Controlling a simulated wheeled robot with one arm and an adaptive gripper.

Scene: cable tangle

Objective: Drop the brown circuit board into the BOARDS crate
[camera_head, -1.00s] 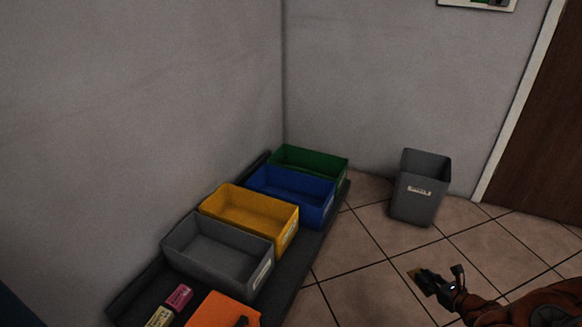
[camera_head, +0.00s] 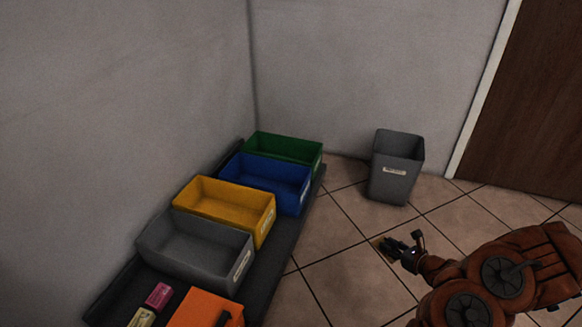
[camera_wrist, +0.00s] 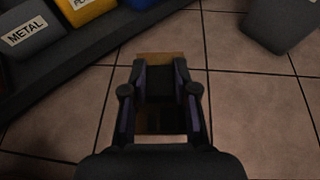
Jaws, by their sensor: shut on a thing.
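My gripper (camera_head: 390,247) is at the right of the head view, over the tiled floor and apart from the crates. It is shut on the brown circuit board (camera_wrist: 160,57), whose edge sticks out past the fingertips in the wrist view. In the head view only a small brown bit of the board shows at the fingertips. The green crate (camera_head: 312,161) and blue crate (camera_head: 293,192) stand at the far end of a row. Their labels are too small to read, so I cannot tell which crate is BOARDS.
A yellow crate (camera_head: 258,226) and a grey crate (camera_head: 222,277) marked METAL stand nearer on the dark bench (camera_head: 278,262). An orange box (camera_head: 195,310), a pink block (camera_head: 158,295) and a cream block (camera_head: 141,318) are at its near end. A grey bin (camera_head: 392,180) stands by the wall.

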